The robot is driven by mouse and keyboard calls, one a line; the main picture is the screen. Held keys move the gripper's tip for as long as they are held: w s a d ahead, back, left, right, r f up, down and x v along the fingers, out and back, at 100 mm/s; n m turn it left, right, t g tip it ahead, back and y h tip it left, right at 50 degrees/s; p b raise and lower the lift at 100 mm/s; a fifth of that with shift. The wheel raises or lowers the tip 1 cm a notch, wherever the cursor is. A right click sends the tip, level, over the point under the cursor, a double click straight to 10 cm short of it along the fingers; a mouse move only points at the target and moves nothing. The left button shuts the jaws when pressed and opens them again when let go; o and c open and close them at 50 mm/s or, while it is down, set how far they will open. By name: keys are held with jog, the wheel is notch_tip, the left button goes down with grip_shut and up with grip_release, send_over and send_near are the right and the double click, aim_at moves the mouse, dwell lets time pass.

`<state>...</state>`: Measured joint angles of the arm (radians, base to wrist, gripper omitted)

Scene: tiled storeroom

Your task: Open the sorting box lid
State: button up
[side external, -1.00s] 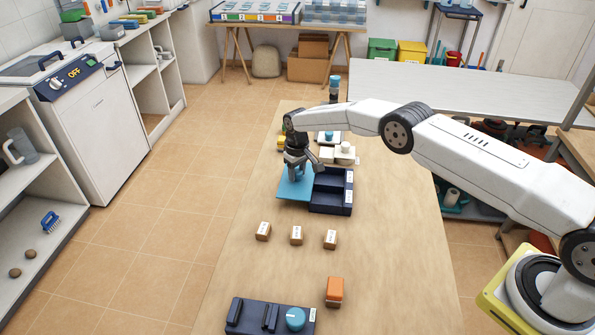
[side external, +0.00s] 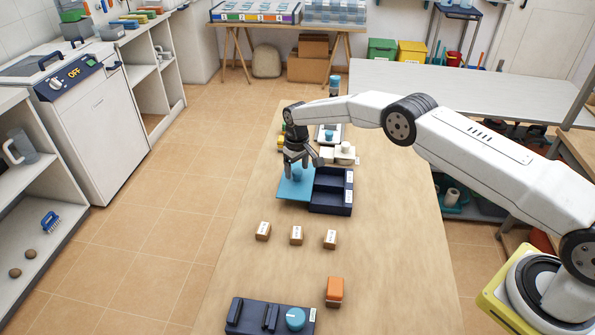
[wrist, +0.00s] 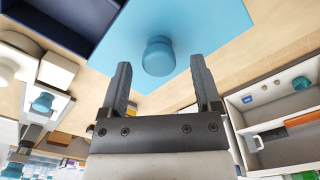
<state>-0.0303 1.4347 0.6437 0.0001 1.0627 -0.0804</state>
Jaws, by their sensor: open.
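The dark blue sorting box (side external: 331,209) stands on the bench with its compartments uncovered. Its light blue lid (side external: 289,192) lies at the left side of the box, with a round blue knob (side external: 297,173) on top. I cannot tell whether the lid's edge touches the box. My gripper (side external: 301,164) is open and empty, just above the knob. In the wrist view the knob (wrist: 158,58) shows between the two spread fingers, and a corner of the box (wrist: 60,22) is at the upper left.
Three small labelled blocks (side external: 296,235) stand in front of the box. An orange block (side external: 334,290) and a dark panel with a blue dial (side external: 270,314) are nearer. Small items, including a white-knobbed one (side external: 344,153), stand behind the box. The bench right of the blocks is clear.

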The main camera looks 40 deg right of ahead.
aim_at(297, 171)
jog(key=shift+r, duration=3)
jog(key=shift+r, duration=0.1)
jog(key=shift+s+r, duration=0.4)
jog(key=shift+r, duration=0.4)
jog(key=s+r+t, duration=0.1)
jog(key=s+r, duration=0.2)
jog(key=s, duration=0.8)
jog(key=s+d+r, duration=0.1)
jog(key=s+r, duration=0.2)
jog(key=s, duration=0.8)
jog(key=s+d+r+m+t, duration=0.1)
jog(key=s+r, duration=0.3)
jog(key=s, duration=0.8)
jog(key=shift+t, duration=0.3)
